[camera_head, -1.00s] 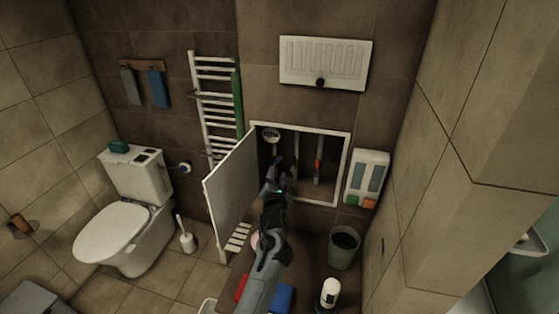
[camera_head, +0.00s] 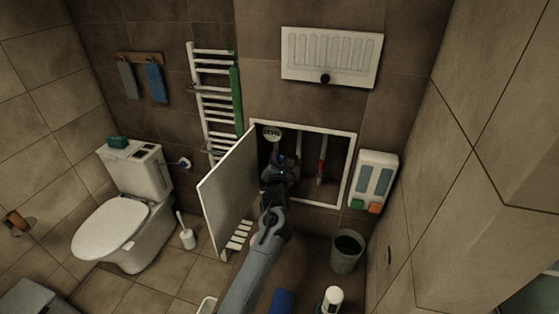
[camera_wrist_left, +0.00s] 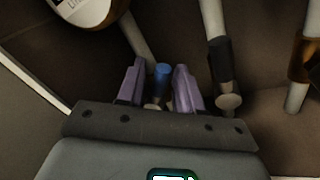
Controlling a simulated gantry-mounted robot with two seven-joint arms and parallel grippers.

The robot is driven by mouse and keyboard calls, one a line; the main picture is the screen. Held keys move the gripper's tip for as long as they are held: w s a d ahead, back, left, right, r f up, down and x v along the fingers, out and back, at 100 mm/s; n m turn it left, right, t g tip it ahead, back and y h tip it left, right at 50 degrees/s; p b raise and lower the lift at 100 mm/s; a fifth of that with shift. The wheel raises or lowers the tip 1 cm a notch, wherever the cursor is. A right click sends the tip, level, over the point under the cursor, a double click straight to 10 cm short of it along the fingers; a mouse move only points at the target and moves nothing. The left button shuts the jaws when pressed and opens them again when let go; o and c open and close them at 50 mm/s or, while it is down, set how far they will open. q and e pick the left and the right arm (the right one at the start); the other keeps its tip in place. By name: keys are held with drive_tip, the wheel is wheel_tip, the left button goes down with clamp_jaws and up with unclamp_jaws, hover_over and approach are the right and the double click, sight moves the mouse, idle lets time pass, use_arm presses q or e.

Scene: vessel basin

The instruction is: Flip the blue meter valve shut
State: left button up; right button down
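The blue meter valve (camera_wrist_left: 162,72) shows as a small blue handle in the left wrist view, on a pipe inside the open wall cabinet. In the head view my gripper mostly covers it. My left gripper (camera_head: 279,165) reaches into the cabinet. In the left wrist view its two purple fingers (camera_wrist_left: 160,85) are open, one on each side of the blue handle, with gaps showing. I cannot tell whether either finger touches it. The round white meter (camera_head: 272,133) is at the cabinet's upper left. My right gripper is not in view.
The cabinet door (camera_head: 228,187) stands open left of my arm. The cabinet frame (camera_head: 350,160) borders the right side. A red-handled pipe (camera_head: 321,165) stands right of the gripper; a dark-fitted pipe (camera_wrist_left: 220,60) is nearer. A bin (camera_head: 346,254) stands below.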

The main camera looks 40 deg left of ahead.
use_arm(q)
clamp_jaws()
drive_tip(key=shift+f, duration=0.1)
drive_tip(key=shift+w+d+f+m+t+b, duration=0.1)
drive_tip(key=shift+d+f+m+t+b, duration=0.1)
drive_tip(key=shift+m+b, duration=0.4)
drive_tip(key=shift+w+d+f+m+t+b, duration=0.1)
drive_tip(key=shift+f+m+b, duration=0.1)
drive_tip(key=shift+m+b, duration=0.4)
drive_tip(key=m+b, duration=0.2)
drive_tip(key=shift+d+f+m+t, duration=0.25)
drive_tip(key=shift+f+m+t, duration=0.05)
drive_tip(key=shift+f+t, duration=0.1)
drive_tip(key=m+b, duration=0.1)
drive_tip(key=m, duration=0.1)
drive_tip(key=f+m, duration=0.1)
drive_tip(key=shift+w+d+m+t+b, duration=0.1)
drive_tip(key=shift+d+m+t+b, duration=0.05)
drive_tip(key=shift+m+t+b, duration=0.25)
drive_tip(key=shift+f+m+t+h+b, duration=0.15)
drive_tip(key=shift+m+b, duration=0.05)
drive_tip(key=shift+m, duration=0.5)
drive_tip(key=shift+f+m+t+h+b, duration=0.15)
drive_tip(key=shift+m, duration=0.55)
drive_tip(key=shift+d+m, duration=0.1)
drive_tip(key=shift+m, duration=0.2)
